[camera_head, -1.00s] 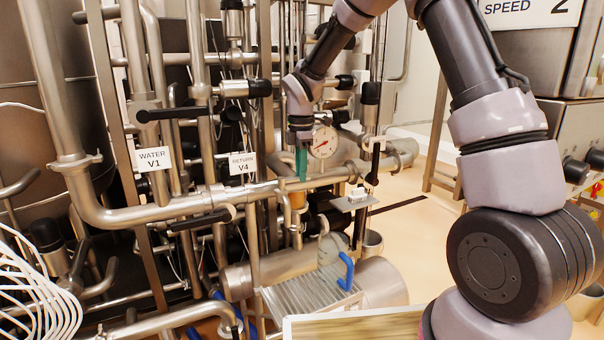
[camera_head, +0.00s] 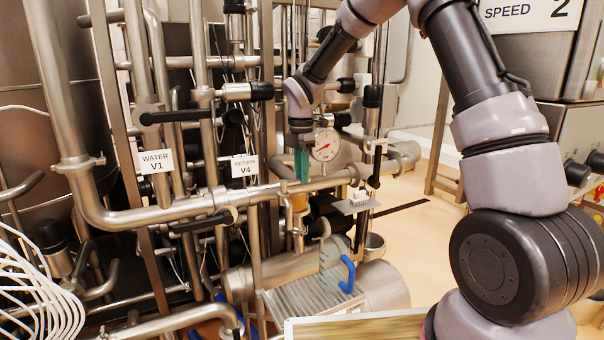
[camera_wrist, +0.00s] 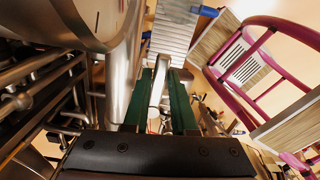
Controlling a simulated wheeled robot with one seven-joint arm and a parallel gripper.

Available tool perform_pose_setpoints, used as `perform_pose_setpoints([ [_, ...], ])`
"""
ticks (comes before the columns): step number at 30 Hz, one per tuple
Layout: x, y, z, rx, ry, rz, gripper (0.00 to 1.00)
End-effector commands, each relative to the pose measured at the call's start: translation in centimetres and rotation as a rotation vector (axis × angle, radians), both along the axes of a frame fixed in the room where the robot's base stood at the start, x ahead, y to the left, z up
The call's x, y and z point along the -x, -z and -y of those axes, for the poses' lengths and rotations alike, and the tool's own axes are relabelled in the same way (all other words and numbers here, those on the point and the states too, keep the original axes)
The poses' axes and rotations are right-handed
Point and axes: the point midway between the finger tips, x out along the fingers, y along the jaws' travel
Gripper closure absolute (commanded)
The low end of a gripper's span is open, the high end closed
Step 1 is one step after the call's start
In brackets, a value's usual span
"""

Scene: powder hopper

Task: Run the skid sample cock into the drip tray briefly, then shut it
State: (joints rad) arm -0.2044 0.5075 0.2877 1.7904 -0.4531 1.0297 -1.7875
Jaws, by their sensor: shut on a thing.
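My gripper (camera_head: 301,168) has green fingers pointing down at the pipe run in front of the pressure gauge. In the wrist view, my gripper (camera_wrist: 165,102) is shut on a steel handle (camera_wrist: 158,84), which looks like the sample cock's lever. In the head view the cock is mostly hidden by the fingers, with an amber part (camera_head: 298,202) just below them. The ribbed metal drip tray (camera_head: 283,304) lies lower down; it also shows in the wrist view (camera_wrist: 172,38). A clear jug with a blue handle (camera_head: 347,274) stands on it. I cannot make out any flow.
The pressure gauge (camera_head: 326,145) is close to the right of my fingers. A small bracket shelf (camera_head: 356,205) stands right of the cock. Pipes and valve levers labelled V1 (camera_head: 156,161) and V4 (camera_head: 244,166) crowd the left. Floor at right is open.

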Motion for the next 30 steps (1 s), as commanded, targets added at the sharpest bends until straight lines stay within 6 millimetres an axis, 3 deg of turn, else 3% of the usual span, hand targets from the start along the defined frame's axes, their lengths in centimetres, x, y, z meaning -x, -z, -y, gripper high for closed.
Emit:
perform_pose_setpoints([
  [1, -0.8, -0.4, -0.2, -0.007, -0.008, 0.024, 1.0],
  [2, -0.8, -0.4, -0.2, -0.006, -0.008, 0.024, 0.71],
  [3, -0.8, -0.4, -0.1, -0.006, -0.007, 0.023, 0.56],
  [4, -0.8, -0.4, -0.1, -0.006, -0.007, 0.022, 0.47],
  [17, -0.5, -1.1, -0.1, -0.005, -0.004, 0.017, 0.47],
  [30, -0.6, -9.2, -0.1, -0.005, -0.004, 0.019, 0.47],
])
